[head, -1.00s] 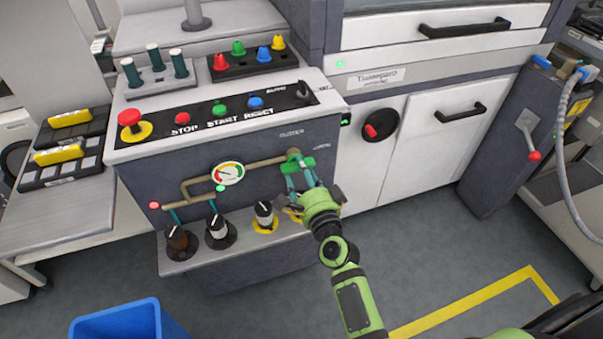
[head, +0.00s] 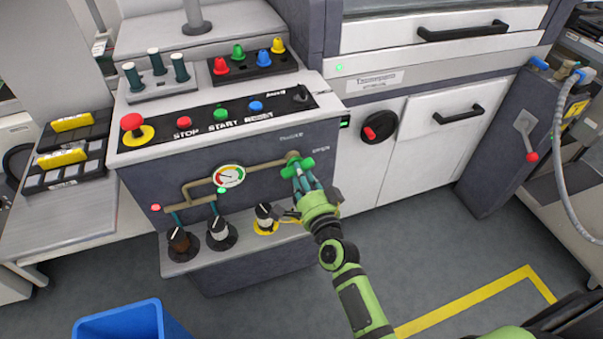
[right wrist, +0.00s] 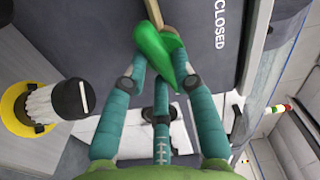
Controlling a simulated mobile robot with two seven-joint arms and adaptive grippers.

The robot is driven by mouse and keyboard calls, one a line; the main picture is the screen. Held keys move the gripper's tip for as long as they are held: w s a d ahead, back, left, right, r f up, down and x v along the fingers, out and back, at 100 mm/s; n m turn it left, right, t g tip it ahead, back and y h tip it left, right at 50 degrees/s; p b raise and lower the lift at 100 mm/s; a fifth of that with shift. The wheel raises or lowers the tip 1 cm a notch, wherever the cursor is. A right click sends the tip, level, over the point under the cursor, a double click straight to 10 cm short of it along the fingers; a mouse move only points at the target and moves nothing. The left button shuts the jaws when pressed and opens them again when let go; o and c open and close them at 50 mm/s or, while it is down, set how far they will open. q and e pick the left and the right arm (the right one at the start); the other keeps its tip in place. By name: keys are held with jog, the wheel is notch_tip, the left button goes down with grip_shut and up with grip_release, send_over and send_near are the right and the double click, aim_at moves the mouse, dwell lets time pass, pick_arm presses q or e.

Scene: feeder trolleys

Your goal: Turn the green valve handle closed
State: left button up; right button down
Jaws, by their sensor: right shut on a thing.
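The green valve handle (head: 297,169) sits at the right end of the tan pipe (head: 262,163) on the dark front of the console. In the right wrist view the handle (right wrist: 157,50) lies between my teal fingers, with the pipe end beyond it. My right gripper (head: 303,181) is shut on the handle, and its fingers hide part of it. In the right wrist view the gripper (right wrist: 162,75) has fingers on both sides of the handle. The word CLOSED (right wrist: 220,25) is printed on the panel to the right of the handle. My left gripper is out of view.
A round gauge (head: 229,176) is on the pipe to the left. Below, several knobs, one of them white and black (head: 265,215), stand on a ledge near my gripper. A blue bin (head: 120,322) is on the floor. Floor to the right is open.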

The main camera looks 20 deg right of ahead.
jog(key=n+p, duration=0.1)
jog(key=n, duration=0.1)
jog(key=n+p, duration=0.1)
jog(key=n, duration=0.1)
jog(key=shift+r+n, duration=0.2)
jog(key=shift+n, duration=0.1)
jog(key=n+p, duration=0.2)
jog(key=n, duration=0.1)
jog(key=shift+d+n, duration=0.1)
jog(key=shift+n, duration=0.3)
jog(key=n+p, duration=0.1)
jog(key=n, duration=0.2)
jog(key=shift+p, duration=0.35)
jog(key=shift+n+p, duration=0.45)
jog(key=shift+n, duration=1.15)
jog(key=c, duration=1)
grip_release()
jog(key=s, duration=1.2)
jog(key=shift+d, duration=0.25)
